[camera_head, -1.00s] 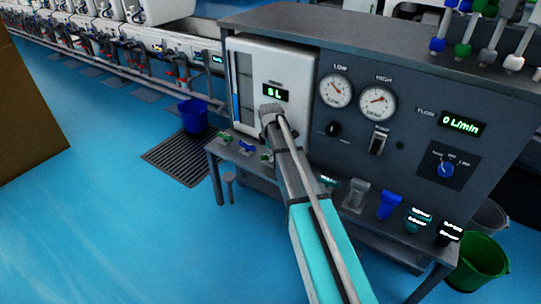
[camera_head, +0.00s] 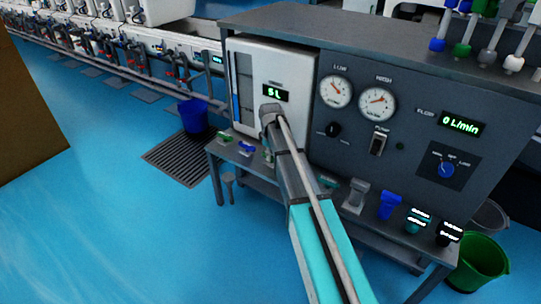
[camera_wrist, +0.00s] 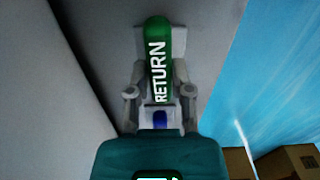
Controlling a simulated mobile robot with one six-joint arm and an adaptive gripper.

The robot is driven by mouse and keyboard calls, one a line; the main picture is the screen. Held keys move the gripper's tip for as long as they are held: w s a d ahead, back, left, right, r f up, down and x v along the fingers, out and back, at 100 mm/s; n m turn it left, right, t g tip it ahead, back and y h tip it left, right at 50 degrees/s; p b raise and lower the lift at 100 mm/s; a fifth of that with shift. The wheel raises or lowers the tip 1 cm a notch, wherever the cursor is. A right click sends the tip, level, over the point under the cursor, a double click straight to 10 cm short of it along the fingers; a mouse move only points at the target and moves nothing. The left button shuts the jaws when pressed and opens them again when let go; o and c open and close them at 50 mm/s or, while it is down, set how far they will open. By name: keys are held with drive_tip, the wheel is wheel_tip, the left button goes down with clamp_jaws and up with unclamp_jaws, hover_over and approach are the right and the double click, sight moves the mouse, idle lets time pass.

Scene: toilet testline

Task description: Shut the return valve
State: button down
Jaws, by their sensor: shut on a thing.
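The return valve's green handle (camera_wrist: 157,45), with RETURN in white letters, stands lengthwise in the middle of the wrist view. My gripper (camera_wrist: 160,92) is shut on this handle, one finger on each side. A blue part (camera_wrist: 160,119) shows below the handle's near end. In the head view my arm reaches to the left end of the test bench, in front of the white panel. There my gripper and the held handle are mostly hidden by the arm, so the handle's angle is hard to tell.
The bench (camera_head: 300,25) carries gauges, a 5 L display (camera_head: 275,93) and a flow display (camera_head: 462,124) reading 0 L/min. Other valve handles, such as a blue one (camera_head: 389,205), line its front ledge. A blue bucket (camera_head: 193,115) and a green bucket (camera_head: 478,262) stand on the floor.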

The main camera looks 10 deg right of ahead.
drive_tip(key=shift+m, duration=0.4)
drive_tip(key=c, duration=0.5)
unclamp_jaws()
drive_tip(key=shift+n, duration=0.4)
drive_tip(key=n, duration=0.4)
drive_tip(key=shift+s, duration=0.1)
drive_tip(key=n, duration=0.4)
drive_tip(key=shift+n, duration=0.3)
wheel_tip(320, 180, up, 14)
drive_tip(key=p, duration=1.4)
drive_tip(key=s+f+m+b, duration=0.6)
drive_tip(key=s+f+b, duration=0.1)
drive_tip(key=s, duration=0.1)
drive_tip(key=s+f+m+b, duration=0.6)
drive_tip(key=s+f+b, duration=0.1)
drive_tip(key=s, duration=0.2)
drive_tip(key=s+f+m+b, duration=0.6)
drive_tip(key=s+f+b, duration=0.2)
drive_tip(key=s, duration=0.1)
drive_tip(key=shift+s+d+f, duration=0.1)
drive_tip(key=shift+s+d, duration=0.1)
drive_tip(key=shift+s, duration=0.05)
